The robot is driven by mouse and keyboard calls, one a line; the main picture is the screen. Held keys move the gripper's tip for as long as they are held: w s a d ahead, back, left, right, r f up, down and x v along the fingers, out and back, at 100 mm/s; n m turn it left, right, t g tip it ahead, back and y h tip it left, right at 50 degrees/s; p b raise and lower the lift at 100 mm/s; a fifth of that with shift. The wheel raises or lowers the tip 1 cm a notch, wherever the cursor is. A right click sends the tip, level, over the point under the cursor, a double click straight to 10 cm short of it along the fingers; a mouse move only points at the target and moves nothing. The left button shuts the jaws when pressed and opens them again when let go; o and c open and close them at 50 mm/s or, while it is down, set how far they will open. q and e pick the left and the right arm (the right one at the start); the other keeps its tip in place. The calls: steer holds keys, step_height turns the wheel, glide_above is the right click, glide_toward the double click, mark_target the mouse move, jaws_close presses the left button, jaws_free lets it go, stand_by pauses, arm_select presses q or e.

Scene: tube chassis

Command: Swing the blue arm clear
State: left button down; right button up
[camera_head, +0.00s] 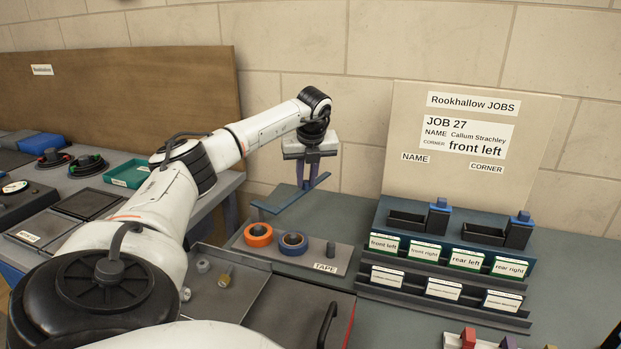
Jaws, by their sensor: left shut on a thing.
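The blue arm (280,201) is a thin flat blue bar, slanting from lower left to upper right above the back of the grey bench. My left gripper (309,174) points down from above, with its fingers shut on a part of the bar near its right half. The exact grip point is small and hard to make out. My left arm reaches in from the lower left. My right gripper is not in view.
An orange tape roll (258,235) and a blue tape roll (293,243) sit below the bar on a TAPE tray (326,267). A labelled card rack (446,260) stands to the right, before a job board (467,180) reading "front left".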

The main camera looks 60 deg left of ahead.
arm_select(q)
steer(key=shift+a+r, duration=0.15)
steer(key=c, duration=1.6)
jaws_free()
steer(key=shift+c, duration=0.2)
steer(key=v, duration=1)
steer(key=shift+s, duration=0.1)
